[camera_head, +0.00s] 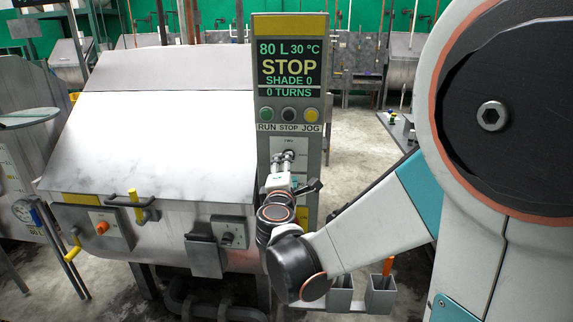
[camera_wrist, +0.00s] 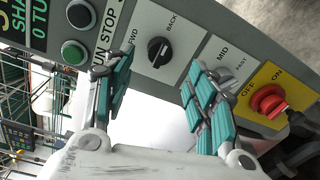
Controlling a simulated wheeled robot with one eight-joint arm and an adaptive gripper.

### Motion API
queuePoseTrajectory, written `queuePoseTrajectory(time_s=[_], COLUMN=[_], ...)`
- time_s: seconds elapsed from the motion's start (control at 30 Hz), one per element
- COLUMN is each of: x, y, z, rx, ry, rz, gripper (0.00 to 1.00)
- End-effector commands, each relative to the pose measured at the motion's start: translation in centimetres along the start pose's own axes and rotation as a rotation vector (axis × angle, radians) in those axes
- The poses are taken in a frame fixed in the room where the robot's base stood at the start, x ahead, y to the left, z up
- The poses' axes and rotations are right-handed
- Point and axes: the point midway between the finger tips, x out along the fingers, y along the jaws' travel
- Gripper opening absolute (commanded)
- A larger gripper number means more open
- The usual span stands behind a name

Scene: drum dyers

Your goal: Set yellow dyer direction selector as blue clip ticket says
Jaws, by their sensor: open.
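The dyer's control post (camera_head: 318,180) carries a yellow strip on top and a display (camera_head: 289,67) reading STOP. In the wrist view, the black direction selector (camera_wrist: 160,52) sits between the FWD and BACK labels; I cannot clearly tell which way it points. My gripper (camera_wrist: 163,92) is open and empty, its teal-padded fingers on either side of the selector and apart from it. In the head view, my gripper (camera_head: 284,158) is in front of the post, below the buttons, hiding part of the panel. I cannot make out a blue clip ticket in either view.
A second selector (camera_wrist: 215,58) marked MID and a red OFF/ON switch (camera_wrist: 268,103) on yellow are beside the direction selector. Green (camera_wrist: 74,52) and black (camera_wrist: 81,14) buttons are on the other side. The steel drum body (camera_head: 150,120) stands left of the post.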

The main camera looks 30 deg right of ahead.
Motion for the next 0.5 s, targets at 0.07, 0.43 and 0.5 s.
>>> queuePoseTrajectory(time_s=[0.07, 0.43, 0.5], x=[-1.6, -4.8, -4.8], y=[0.0, 0.0, 0.0], z=[-0.1, 0.0, 0.1], rx=[0.000, 0.000, 0.000], ry=[0.003, 0.000, 0.000], rz=[0.001, 0.000, 0.000], gripper=[0.52, 0.52, 0.52])
